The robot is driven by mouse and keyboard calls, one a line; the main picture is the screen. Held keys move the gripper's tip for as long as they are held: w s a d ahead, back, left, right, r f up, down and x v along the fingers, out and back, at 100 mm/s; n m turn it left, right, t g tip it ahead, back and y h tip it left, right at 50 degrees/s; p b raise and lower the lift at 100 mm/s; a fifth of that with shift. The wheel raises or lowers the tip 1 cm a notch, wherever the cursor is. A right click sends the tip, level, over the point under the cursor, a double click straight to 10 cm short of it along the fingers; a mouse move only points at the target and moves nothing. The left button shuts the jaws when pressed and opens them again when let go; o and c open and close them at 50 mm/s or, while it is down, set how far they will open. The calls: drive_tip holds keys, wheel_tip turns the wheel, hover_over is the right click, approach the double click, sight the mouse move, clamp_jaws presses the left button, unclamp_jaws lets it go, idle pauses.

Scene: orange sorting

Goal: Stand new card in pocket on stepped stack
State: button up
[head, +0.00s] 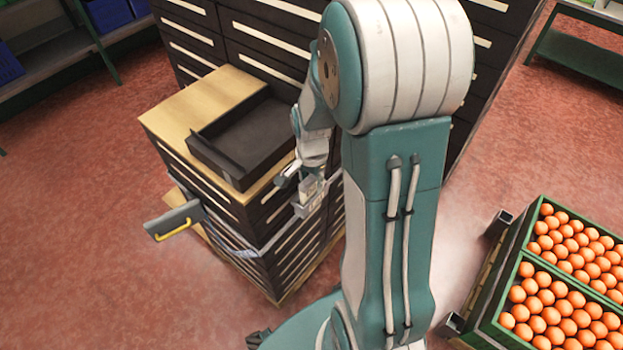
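The stepped stack (190,106) is a dark drawer cabinet with a light wooden top, left of my arm. A small pale grey pocket (307,208) sits at its near right corner, just below the top's edge. A pale piece that looks like a card (309,188) shows upright at the pocket's mouth. My gripper (293,182) is right at the pocket, above and beside it. Its fingers are small and partly hidden, so I cannot tell whether they are shut on the card or how deep the card sits.
A dark open tray (240,140) lies on the wooden top beside my gripper. A grey panel with a yellow handle (176,225) sticks out on the left. Taller drawers (270,40) stand behind. Green crates of oranges (555,290) are at right. Red floor is clear at left.

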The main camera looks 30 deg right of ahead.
wheel_tip(320, 180, up, 12)
idle(0.7)
idle(0.4)
wheel_tip(320, 180, up, 7)
idle(0.6)
drive_tip(key=s+a+r+n+t, duration=0.3)
drive_tip(key=s+a+n+t, duration=0.2)
drive_tip(key=s+a+n, duration=0.6)
drive_tip(key=s+n, duration=0.1)
drive_tip(key=n, duration=0.2)
drive_tip(key=shift+s+t, duration=0.3)
drive_tip(key=shift+s, duration=0.05)
idle(0.4)
